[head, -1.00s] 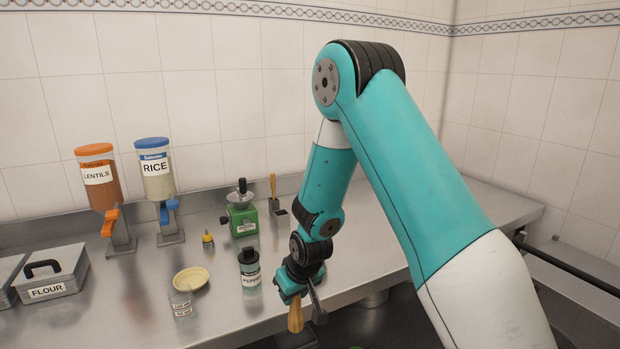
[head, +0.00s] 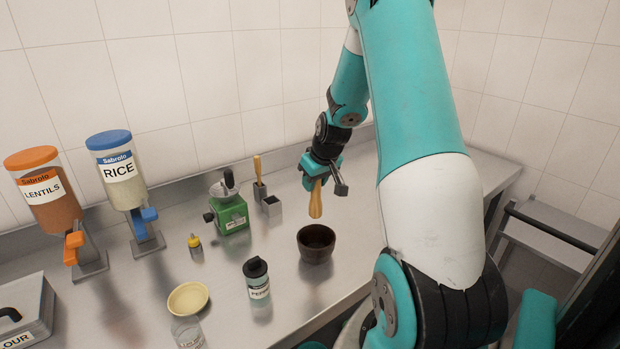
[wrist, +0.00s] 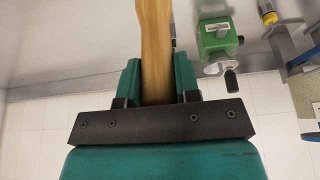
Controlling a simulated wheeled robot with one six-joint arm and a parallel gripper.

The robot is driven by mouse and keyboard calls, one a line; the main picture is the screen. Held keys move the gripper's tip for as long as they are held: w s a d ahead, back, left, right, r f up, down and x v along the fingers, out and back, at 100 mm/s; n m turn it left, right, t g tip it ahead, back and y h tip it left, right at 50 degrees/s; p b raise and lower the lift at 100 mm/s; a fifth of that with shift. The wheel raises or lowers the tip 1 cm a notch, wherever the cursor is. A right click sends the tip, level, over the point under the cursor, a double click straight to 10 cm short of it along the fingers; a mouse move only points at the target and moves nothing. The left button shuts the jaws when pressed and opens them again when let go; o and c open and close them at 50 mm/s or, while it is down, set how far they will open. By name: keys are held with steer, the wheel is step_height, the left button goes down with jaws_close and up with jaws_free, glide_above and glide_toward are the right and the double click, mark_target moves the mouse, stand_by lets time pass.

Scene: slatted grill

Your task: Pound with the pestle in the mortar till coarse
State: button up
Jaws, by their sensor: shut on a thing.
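A dark brown mortar (head: 316,243) stands upright on the steel counter in the head view. My gripper (head: 314,172) is shut on a light wooden pestle (head: 316,200), which hangs down from the jaws. The pestle's lower end is above and behind the mortar, apart from it. In the wrist view the pestle (wrist: 155,50) runs up from between the teal fingers (wrist: 160,88). The mortar is not in the wrist view. What lies inside the mortar is too dark to tell.
A pepper jar (head: 257,278) stands left of the mortar. A green grinder (head: 229,213) and a small steel holder (head: 271,206) stand behind. A cream bowl (head: 188,298) and clear jar (head: 187,331) are at front left. Lentils (head: 48,190) and rice (head: 122,178) dispensers stand far left.

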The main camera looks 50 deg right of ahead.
mark_target(315, 211)
steer(key=shift+s, duration=0.2)
steer(key=shift+f+b, duration=0.3)
step_height(315, 211, down, 6)
steer(key=b, duration=0.5)
steer(key=shift+f, duration=0.25)
step_height(315, 211, down, 6)
steer(key=b, duration=0.5)
steer(key=shift+f, duration=0.2)
step_height(315, 211, up, 4)
steer(key=shift+f+p, duration=0.1)
steer(key=shift+p, duration=1.15)
steer(key=shift+c, duration=0.4)
steer(key=shift+f, duration=0.1)
